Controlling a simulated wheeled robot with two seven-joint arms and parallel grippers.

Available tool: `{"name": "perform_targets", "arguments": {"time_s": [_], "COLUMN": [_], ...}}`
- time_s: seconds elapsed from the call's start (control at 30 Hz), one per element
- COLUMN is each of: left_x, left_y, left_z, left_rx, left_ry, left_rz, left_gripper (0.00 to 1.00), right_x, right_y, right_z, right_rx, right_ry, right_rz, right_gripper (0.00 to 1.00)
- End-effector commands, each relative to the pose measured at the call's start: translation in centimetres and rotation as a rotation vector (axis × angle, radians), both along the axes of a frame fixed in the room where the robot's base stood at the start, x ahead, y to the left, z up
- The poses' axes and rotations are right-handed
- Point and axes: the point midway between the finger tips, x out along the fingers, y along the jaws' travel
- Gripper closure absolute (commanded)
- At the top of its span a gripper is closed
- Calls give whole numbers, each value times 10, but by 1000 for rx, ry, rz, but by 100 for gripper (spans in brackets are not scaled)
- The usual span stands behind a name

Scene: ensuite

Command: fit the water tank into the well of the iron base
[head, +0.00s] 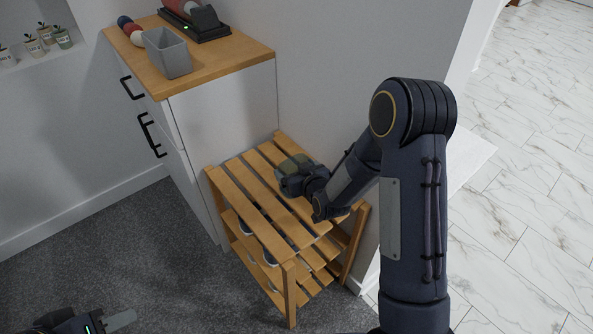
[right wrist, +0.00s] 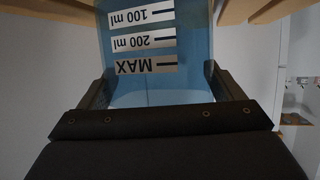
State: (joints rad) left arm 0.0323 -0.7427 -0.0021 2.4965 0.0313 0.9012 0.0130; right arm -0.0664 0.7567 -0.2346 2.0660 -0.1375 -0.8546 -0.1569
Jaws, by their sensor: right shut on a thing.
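The water tank (right wrist: 143,75) is a translucent blue container with white 100 ml, 200 ml and MAX labels, upside down in the right wrist view. My right gripper (right wrist: 160,92) is shut on it, a finger on each side. In the head view the tank (head: 291,163) shows as a grey-green block at my right gripper (head: 290,182), at the slatted rack's top; I cannot tell if it touches the slats. The iron base (head: 197,23) is dark with a green light, on the cabinet, with a red and grey iron on it. Its well is not visible. My left gripper (head: 110,321) is partly cut off at bottom left.
The wooden rack (head: 240,190) stands beside the white cabinet (head: 215,125), against the wall. Black handles (head: 150,135) stick out from the cabinet front.

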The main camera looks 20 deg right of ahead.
Motion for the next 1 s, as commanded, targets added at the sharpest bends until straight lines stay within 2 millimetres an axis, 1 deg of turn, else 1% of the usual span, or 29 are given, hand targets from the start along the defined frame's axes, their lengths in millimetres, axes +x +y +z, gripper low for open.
{"name": "perform_targets", "arguments": {"time_s": [0.17, 0.3, 0.33, 0.4, 0.6, 0.73, 0.87, 1.0], "left_x": [0, 0, 0, 0, 0, 0, 0, 0], "left_y": [0, 0, 0, 0, 0, 0, 0, 0], "left_z": [0, -6, -4, -3, -3, 3, 3, 6], "left_rx": [0, 0, 0, 0, 0, 0, 0, 0], "left_ry": [0, 0, 0, 0, 0, 0, 0, 0], "left_rz": [0, 0, 0, 0, 0, 0, 0, 0], "left_gripper": [64, 64, 64, 64, 64, 64, 64, 64], "right_x": [0, 0, 0, 0, 0, -1, -21, -49], "right_y": [0, 0, 0, 0, 0, 0, -2, -5], "right_z": [1, -3, -2, -2, -1, 4, 11, 23], "right_rx": [0, 0, 0, -1, -1, 0, 0, 1], "right_ry": [-2, -2, -1, -1, 0, 0, 1, 0], "right_rz": [0, 0, 0, 0, 0, 0, -1, -1], "right_gripper": [45, 45, 9, 0, 0, 0, 0, 0]}}
